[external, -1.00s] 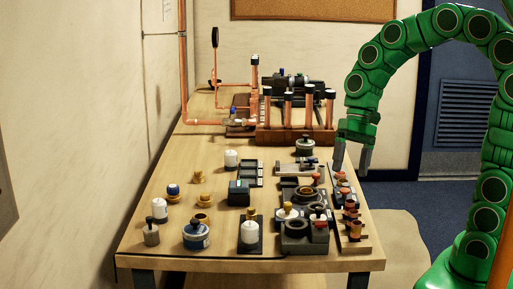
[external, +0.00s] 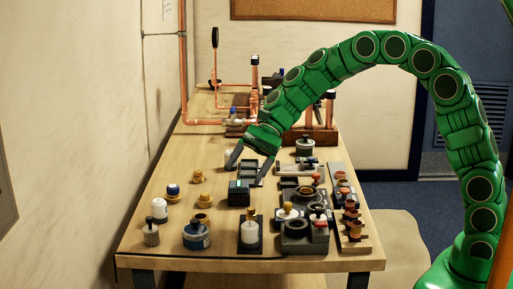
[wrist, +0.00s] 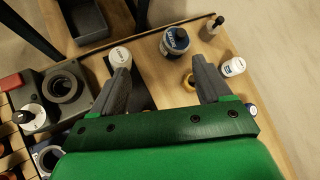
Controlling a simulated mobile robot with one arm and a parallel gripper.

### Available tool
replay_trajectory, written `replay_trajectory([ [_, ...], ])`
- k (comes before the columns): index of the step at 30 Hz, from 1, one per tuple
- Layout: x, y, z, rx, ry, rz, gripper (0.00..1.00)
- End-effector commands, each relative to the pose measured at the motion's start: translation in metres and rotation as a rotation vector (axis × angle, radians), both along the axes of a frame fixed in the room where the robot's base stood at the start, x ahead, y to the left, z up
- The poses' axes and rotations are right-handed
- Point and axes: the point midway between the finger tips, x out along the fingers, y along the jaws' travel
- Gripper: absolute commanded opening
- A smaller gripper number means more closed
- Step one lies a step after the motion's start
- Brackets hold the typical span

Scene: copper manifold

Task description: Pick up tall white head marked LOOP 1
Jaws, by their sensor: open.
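Several white cylindrical heads are in view; their markings are too small to read, so I cannot tell which is LOOP 1. One white head (external: 250,232) stands on a dark plate at the table's front middle; it also shows in the wrist view (wrist: 119,57), beside the left finger. A third, farther back, is largely hidden behind my finger. My gripper (external: 243,174) is open and empty above the table's middle, fingers pointing down.
A blue-labelled jar (external: 196,236), a dark-topped knob (external: 151,236) and brass pieces (external: 203,219) crowd the front left. Grey fixtures (external: 297,233) and a wooden rack (external: 354,243) fill the right. Copper pipework (external: 254,75) stands at the back.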

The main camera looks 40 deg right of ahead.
Motion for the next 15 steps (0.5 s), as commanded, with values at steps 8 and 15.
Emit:
replay_trajectory([
  [8, 0.059, 0.034, -0.027, 0.088, 0.121, -0.144, 0.77],
  [15, 0.106, 0.058, -0.053, 0.160, 0.228, -0.268, 0.77],
])
